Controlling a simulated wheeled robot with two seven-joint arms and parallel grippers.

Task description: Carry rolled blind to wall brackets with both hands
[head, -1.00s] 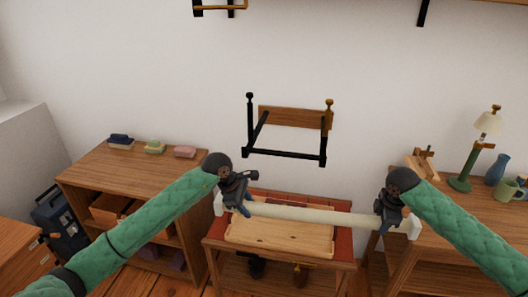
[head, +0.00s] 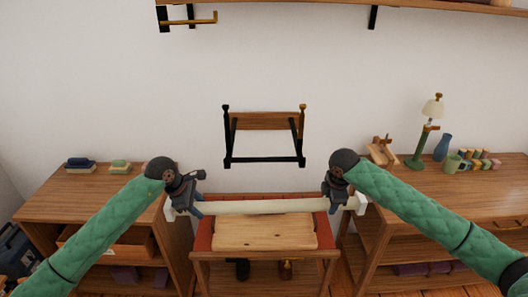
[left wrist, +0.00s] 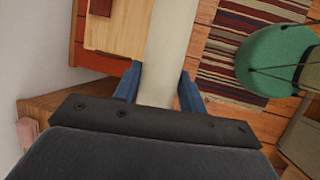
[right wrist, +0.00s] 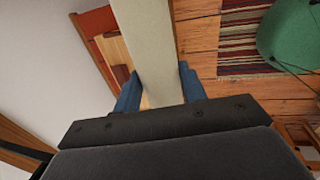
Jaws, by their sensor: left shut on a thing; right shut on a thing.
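The rolled blind (head: 262,206) is a long cream roll with white end pieces, held roughly level above the low bench. My left gripper (head: 193,207) is shut on it near its left end, and my right gripper (head: 334,203) near its right end. The roll runs between the blue fingers in the left wrist view (left wrist: 160,95) and the right wrist view (right wrist: 160,90). On the wall above is a black frame (head: 265,161) with a wooden back board and two uprights, the right one brass-topped. A black bracket with a brass bar (head: 190,22) is higher at left.
Below the blind stands a low bench (head: 203,235) with red padding and a pale wooden board (head: 265,232). A shelf unit (head: 60,205) stands left.

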